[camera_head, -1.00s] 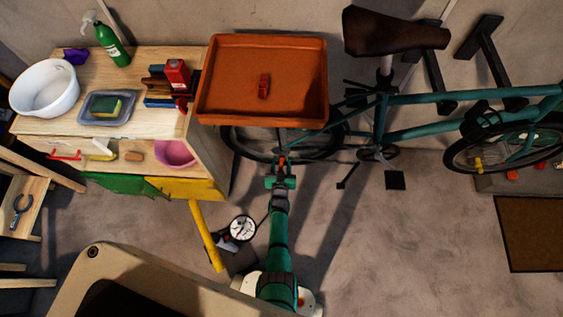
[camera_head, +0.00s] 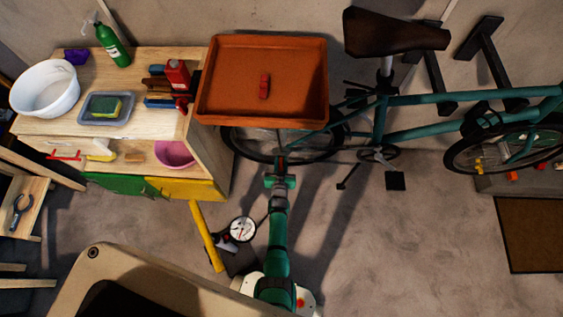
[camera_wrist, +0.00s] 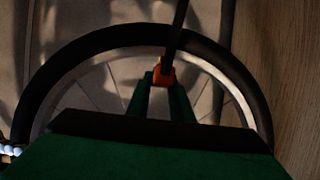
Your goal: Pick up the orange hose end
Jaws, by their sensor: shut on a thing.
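The orange hose end (camera_wrist: 163,76) sits between my two fingertips in the wrist view, with a dark hose (camera_wrist: 178,32) running up from it. My gripper (camera_wrist: 160,84) is shut on it. The hose end is hard to make out there. The wheel's rim and spokes (camera_wrist: 92,88) show behind my fingers in the wrist view; I cannot tell whether anything touches them.
The orange tray (camera_head: 225,108) holding a red item (camera_head: 264,86) overhangs the wheel. A wooden workbench (camera_head: 140,66) stands left. A pump with a round gauge (camera_head: 242,229) and yellow bar (camera_head: 206,236) is beside my arm.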

